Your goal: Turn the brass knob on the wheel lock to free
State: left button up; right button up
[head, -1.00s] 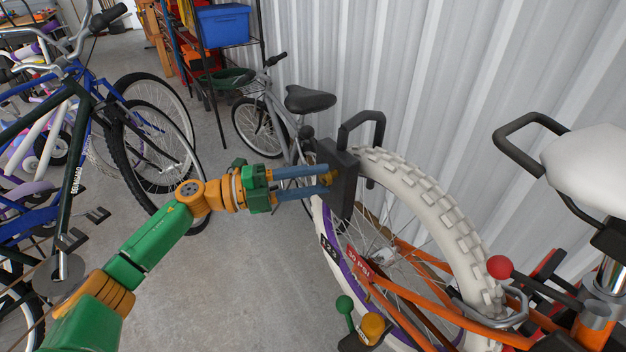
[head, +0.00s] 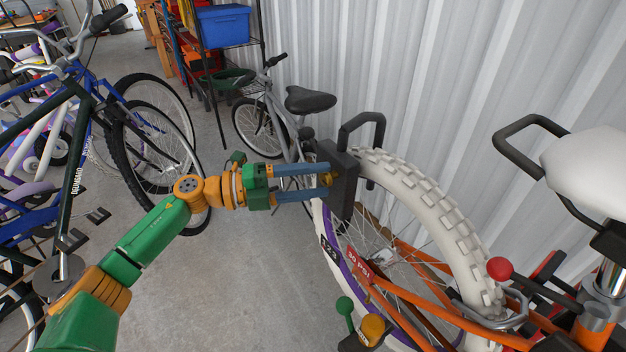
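The wheel lock is a dark grey block (head: 345,190) with a black shackle (head: 362,128), set at the upper left of a white knobbly bike tyre (head: 425,205). Its brass knob (head: 326,180) is on the block's left face and partly hidden by my fingers. My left gripper (head: 320,182) points right at this face, with one blue finger above the knob and one below. The fingers are spread, with a visible gap around the knob. I cannot tell whether the upper finger touches it. My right gripper is out of view.
The tyre belongs to an orange bike (head: 420,265) with a white saddle (head: 590,165). A red ball-ended lever (head: 500,268) and a green ball-ended lever (head: 345,305) stick up nearby. A corrugated wall (head: 430,80) closes the right side. Open concrete floor (head: 240,270) lies below my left arm.

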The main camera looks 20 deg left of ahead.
pick_arm(q)
jog(key=b+v, duration=0.1)
jog(key=v, duration=0.6)
jog(key=shift+b, duration=0.4)
